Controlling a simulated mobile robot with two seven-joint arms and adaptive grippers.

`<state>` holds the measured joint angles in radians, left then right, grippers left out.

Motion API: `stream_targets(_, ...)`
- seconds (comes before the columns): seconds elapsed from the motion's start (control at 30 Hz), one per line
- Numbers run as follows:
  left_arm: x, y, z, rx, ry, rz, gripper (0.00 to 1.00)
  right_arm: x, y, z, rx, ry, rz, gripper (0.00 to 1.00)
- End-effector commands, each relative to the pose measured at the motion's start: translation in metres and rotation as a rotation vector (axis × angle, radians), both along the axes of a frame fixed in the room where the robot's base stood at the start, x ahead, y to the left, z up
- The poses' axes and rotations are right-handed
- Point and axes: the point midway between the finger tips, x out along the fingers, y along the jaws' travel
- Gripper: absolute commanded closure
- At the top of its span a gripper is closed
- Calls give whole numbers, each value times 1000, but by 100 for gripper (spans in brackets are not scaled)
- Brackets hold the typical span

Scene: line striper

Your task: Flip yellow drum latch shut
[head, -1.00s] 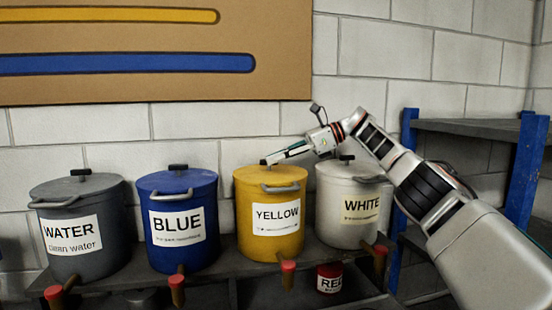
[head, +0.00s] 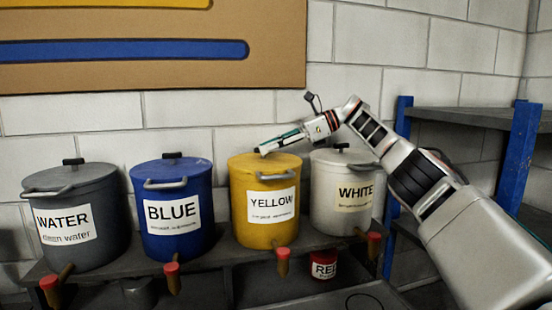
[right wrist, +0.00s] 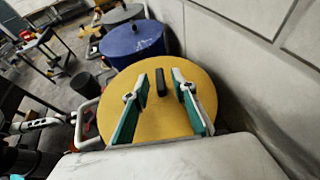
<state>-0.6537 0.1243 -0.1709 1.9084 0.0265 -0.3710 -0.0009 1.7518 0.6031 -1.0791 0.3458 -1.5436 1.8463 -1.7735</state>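The yellow drum (head: 263,212) stands on a shelf between the blue and white drums, with a grey handle (head: 274,178) on its front. My right gripper (head: 262,148) is over its lid, reaching in from the right. In the right wrist view the two fingers of my right gripper (right wrist: 160,78) are apart above the yellow lid (right wrist: 172,115). A small black latch block (right wrist: 160,84) shows between the fingertips, with gaps on both sides. I cannot tell whether the latch is shut. A white and teal part at the left of the wrist view may be my left gripper; its state is unclear.
The blue drum (head: 172,215) and the grey water drum (head: 70,225) stand to the left. The white drum (head: 340,205) is close on the right, under my right arm. A block wall is close behind. Red-tipped taps (head: 283,253) stick out in front.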

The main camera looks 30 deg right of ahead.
Motion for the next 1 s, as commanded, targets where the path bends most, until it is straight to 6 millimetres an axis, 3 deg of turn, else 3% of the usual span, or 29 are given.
stream_targets(1.0, 0, -2, 1, -4, 0, 2, 85, -5, 3, -1, -7, 0, -264, 74)
